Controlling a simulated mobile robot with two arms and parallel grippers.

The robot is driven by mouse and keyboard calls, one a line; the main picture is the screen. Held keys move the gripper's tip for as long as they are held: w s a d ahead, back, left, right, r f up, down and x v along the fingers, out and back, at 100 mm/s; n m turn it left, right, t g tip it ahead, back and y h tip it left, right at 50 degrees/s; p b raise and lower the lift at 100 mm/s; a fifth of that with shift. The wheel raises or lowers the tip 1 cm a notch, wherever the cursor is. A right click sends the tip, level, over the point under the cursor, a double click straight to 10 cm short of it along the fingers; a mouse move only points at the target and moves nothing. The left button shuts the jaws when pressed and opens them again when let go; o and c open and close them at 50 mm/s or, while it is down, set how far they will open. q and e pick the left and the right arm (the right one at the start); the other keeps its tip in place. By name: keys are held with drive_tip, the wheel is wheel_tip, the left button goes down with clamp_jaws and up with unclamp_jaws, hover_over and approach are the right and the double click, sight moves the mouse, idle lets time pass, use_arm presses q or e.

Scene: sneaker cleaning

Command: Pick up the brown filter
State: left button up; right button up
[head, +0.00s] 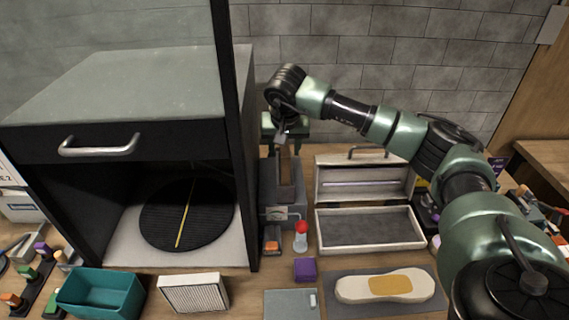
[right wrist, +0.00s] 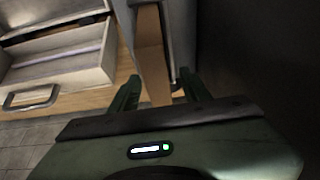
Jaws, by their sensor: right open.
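The brown filter (head: 286,172) stands upright in a slot of a narrow grey unit (head: 283,212) right of the dark cabinet in the head view. In the right wrist view it shows as a brown slab (right wrist: 150,52) running down between my finger tips. My right gripper (head: 279,134) hangs over the far end of the grey unit, pointing down. In the right wrist view my right gripper (right wrist: 160,88) is open, one finger on each side of the slab. I cannot tell whether either finger touches it. My left gripper is not in view.
The dark cabinet (head: 135,140) stands close on the left. An open grey box (head: 370,230) with its lid raised stands on the right. In front are a red-capped bottle (head: 301,238), a purple block (head: 305,269), a white pleated filter (head: 194,294) and a teal bin (head: 100,292).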

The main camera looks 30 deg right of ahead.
drive_tip(key=shift+f, duration=0.2)
idle(0.3)
clamp_jaws()
drive_tip(key=shift+r, duration=0.1)
